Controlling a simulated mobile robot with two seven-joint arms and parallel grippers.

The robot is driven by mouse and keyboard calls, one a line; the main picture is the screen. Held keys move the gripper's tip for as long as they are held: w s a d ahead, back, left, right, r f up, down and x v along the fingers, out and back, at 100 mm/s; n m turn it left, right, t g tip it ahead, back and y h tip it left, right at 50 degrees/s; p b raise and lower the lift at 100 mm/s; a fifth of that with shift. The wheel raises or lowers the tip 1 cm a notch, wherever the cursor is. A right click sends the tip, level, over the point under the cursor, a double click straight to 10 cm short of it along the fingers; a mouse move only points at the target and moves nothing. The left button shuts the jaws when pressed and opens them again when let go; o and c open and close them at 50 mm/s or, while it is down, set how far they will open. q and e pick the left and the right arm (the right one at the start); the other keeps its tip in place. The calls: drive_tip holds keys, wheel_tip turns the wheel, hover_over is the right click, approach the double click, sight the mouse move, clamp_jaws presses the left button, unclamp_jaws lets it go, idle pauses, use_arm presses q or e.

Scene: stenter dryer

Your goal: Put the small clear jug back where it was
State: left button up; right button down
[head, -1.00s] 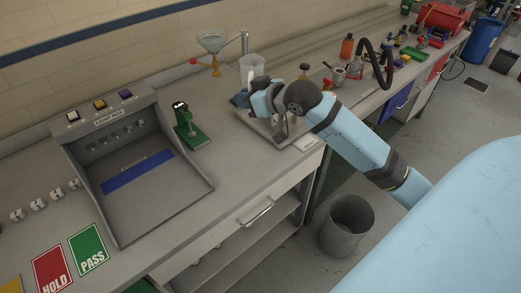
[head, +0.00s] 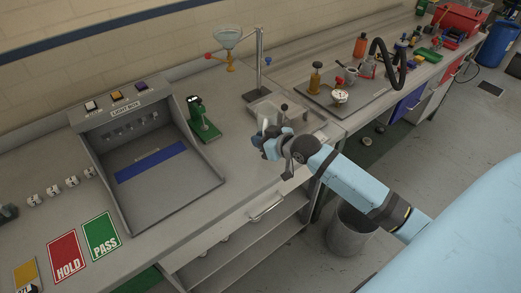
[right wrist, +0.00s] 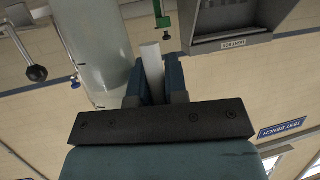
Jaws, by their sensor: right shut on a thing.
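My right gripper (head: 268,148) is over the bench, to the right of the light box. It is shut on the pale handle (right wrist: 152,62) of the small clear jug (right wrist: 95,45), which shows large at the left of the right wrist view. In the head view the jug is faint and partly hidden by the gripper, so I cannot tell whether it touches the bench. My left gripper is not in view.
The light box (head: 146,170) stands left, with a green device (head: 203,118) beside it. A funnel (head: 229,40) hangs from a stand (head: 260,60) behind. A grey tray (head: 360,97) with several instruments is at right. A bin (head: 350,235) stands on the floor.

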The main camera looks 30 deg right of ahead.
drive_tip(key=shift+f, duration=2.35)
drive_tip(key=shift+f, duration=0.1)
drive_tip(key=c, duration=1.1)
unclamp_jaws()
drive_tip(key=shift+c, duration=0.2)
